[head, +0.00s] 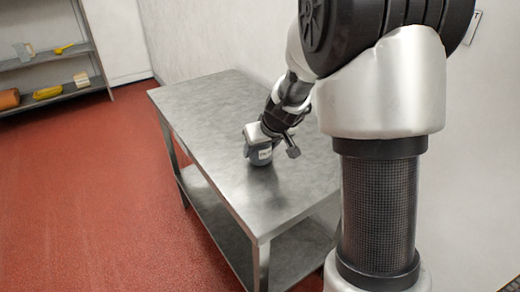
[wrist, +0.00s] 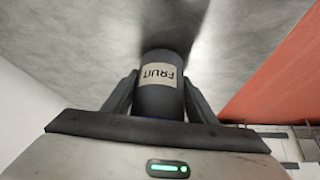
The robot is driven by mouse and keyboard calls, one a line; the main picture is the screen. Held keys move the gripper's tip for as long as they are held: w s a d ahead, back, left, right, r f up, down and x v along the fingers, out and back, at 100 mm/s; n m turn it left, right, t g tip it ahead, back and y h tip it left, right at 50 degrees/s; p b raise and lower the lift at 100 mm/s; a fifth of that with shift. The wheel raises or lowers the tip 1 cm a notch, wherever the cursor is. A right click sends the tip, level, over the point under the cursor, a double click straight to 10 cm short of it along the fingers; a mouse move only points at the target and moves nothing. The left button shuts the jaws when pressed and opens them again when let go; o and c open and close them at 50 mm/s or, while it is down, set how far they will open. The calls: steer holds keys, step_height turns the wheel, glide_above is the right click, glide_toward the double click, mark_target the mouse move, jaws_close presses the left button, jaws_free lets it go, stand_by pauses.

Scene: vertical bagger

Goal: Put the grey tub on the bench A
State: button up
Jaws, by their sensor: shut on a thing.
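The grey tub (wrist: 160,97) is dark grey and cylindrical, with a pale label reading FRUIT. In the wrist view it sits between the two fingers of my gripper (wrist: 160,100), which is shut on it. In the head view the tub (head: 262,155) is low over the metal bench (head: 205,122), near the middle of its top, with my gripper (head: 258,142) around it. I cannot tell whether the tub's base touches the bench top. No letter shows on the bench.
The bench top is otherwise clear, with a lower shelf (head: 215,205) beneath. A grey shelving unit (head: 60,62) at the far left holds a yellow item (head: 47,92), an orange item (head: 9,98) and several others. The red floor (head: 90,190) is open left of the bench. White walls stand behind.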

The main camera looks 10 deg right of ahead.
steer(key=shift+f+b, duration=0.2)
steer(key=shift+b, duration=0.1)
steer(key=o, duration=1.3)
steer(key=shift+r, duration=0.15)
